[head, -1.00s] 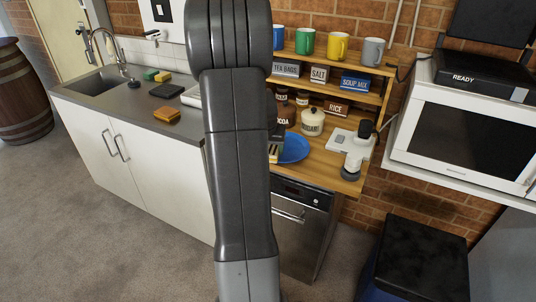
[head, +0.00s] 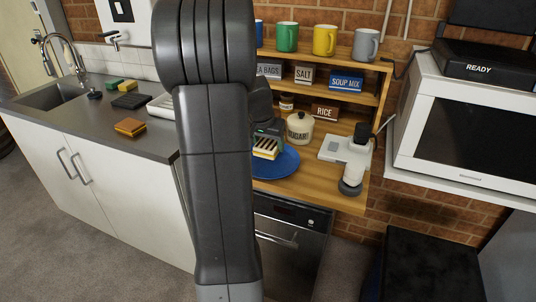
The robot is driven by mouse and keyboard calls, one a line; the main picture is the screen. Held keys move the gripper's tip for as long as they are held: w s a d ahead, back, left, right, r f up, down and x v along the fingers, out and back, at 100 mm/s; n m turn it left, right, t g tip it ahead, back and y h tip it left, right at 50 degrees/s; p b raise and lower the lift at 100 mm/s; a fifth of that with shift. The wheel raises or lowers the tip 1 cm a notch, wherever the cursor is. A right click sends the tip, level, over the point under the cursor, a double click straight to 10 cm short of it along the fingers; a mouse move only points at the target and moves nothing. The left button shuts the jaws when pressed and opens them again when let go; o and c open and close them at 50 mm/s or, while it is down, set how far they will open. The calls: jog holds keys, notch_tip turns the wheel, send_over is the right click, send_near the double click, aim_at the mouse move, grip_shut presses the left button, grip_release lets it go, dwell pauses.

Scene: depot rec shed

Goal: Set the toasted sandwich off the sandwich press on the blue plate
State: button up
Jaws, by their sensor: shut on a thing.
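The toasted sandwich (head: 265,149) shows pale and dark stripes just right of my arm. It is over the left part of the blue plate (head: 287,164), on the wooden worktop. My gripper (head: 268,136) shows only in part at the sandwich's upper side and is shut on it. I cannot tell whether the sandwich touches the plate. My arm hides the plate's left edge. I cannot make out the sandwich press; the area behind my arm is hidden.
A sugar jar (head: 300,129) stands behind the plate. A white and grey appliance (head: 346,151) stands to its right. A shelf with mugs (head: 325,40) and labelled signs rises behind. A microwave (head: 465,125) is at the right. The sink counter (head: 100,128) is at the left.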

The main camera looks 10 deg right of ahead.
aim_at(268, 162)
jog(key=shift+f, duration=2.1)
jog(key=shift+f, duration=0.1)
jog(key=o, duration=0.8)
jog(key=shift+c, duration=0.2)
jog(key=shift+r, duration=0.3)
jog(key=v, duration=1.1)
jog(key=shift+s+a+r, duration=0.2)
jog(key=shift+r, duration=0.05)
